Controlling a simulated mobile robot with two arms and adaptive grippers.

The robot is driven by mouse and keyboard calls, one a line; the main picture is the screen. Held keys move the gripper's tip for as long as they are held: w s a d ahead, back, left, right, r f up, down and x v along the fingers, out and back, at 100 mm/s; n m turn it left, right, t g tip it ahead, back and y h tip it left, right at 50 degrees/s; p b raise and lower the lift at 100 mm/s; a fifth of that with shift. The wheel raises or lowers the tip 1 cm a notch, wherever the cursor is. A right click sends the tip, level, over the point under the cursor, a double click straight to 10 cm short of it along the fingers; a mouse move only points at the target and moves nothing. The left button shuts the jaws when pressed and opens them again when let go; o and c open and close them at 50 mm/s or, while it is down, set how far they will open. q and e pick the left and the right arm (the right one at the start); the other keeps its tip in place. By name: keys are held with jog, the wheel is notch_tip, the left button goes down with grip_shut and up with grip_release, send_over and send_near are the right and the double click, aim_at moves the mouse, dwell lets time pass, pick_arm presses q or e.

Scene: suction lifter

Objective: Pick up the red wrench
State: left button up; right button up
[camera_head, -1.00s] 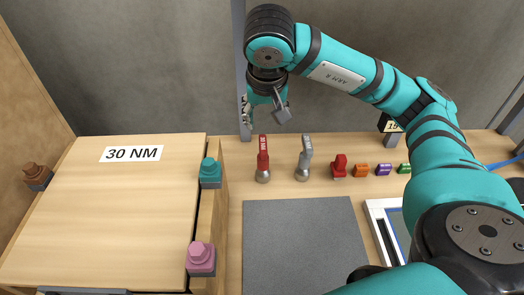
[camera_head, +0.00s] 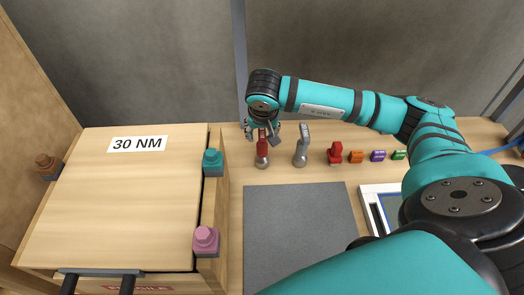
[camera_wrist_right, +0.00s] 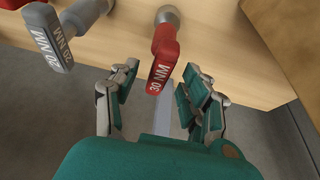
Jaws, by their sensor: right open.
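The red wrench (camera_head: 262,145) stands upright on the wooden table behind the grey mat, with a silver round base. In the right wrist view the red wrench (camera_wrist_right: 164,58) shows its "30 NM" handle between and just beyond the fingertips. My right gripper (camera_head: 262,131) is open, its fingers on either side of the handle's top; it also shows in the right wrist view (camera_wrist_right: 157,92). I cannot tell whether any finger touches the handle. My left gripper is not in view.
A grey wrench (camera_head: 302,146) stands close to the right of the red one. A red block (camera_head: 335,153) and several small coloured pieces line up farther right. A wooden box marked "30 NM" (camera_head: 100,200) stands left. The grey mat (camera_head: 300,235) is bare.

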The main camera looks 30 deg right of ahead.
jog(key=shift+x, duration=1.35)
grip_shut()
